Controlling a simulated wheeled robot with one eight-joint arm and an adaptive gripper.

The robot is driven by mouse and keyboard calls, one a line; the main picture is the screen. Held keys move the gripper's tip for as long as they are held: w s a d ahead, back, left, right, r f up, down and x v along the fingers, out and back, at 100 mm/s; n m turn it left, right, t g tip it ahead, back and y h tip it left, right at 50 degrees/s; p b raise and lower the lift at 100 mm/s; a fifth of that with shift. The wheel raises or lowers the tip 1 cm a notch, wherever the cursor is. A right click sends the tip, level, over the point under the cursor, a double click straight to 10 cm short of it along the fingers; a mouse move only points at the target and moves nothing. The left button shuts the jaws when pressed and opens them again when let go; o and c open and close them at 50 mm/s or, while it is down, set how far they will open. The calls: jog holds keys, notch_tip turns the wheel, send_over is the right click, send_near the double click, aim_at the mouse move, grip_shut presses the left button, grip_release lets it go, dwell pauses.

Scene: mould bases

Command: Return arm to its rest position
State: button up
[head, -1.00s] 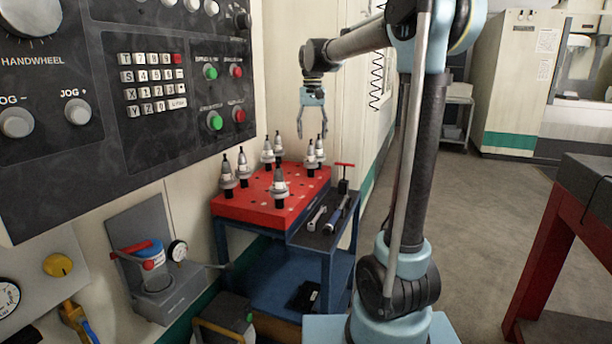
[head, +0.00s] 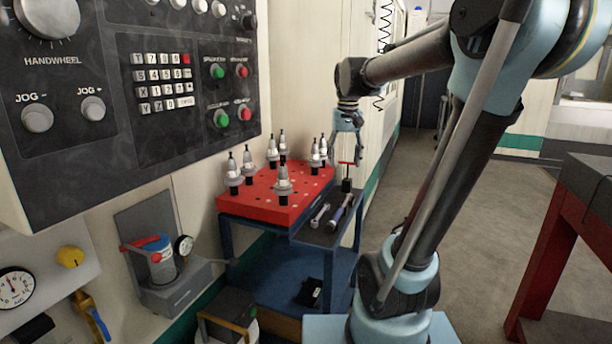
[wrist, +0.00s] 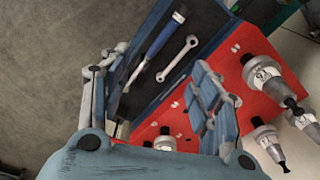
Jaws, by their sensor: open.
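My gripper (head: 346,160) is open and empty at the end of my blue and black arm.
Several tool holders (head: 283,182) stand upright in the red block on a blue cart (head: 292,268). A control panel (head: 130,75) is at the left. A red-legged table (head: 540,255) stands at the right. Grey floor (head: 470,240) lies open between cart and table.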

jog(key=s+d+f, duration=0.3)
jog(key=s+f, duration=0.7)
jog(key=s+d+f+t, duration=0.1)
jog(key=s+d+f, duration=0.3)
jog(key=s+f, duration=0.6)
jog(key=shift+s+f, duration=0.25)
jog(key=shift+s, duration=0.05)
jog(key=shift+w+f, duration=0.2)
jog(key=shift+w, duration=0.25)
jog(key=shift+c, duration=0.4)
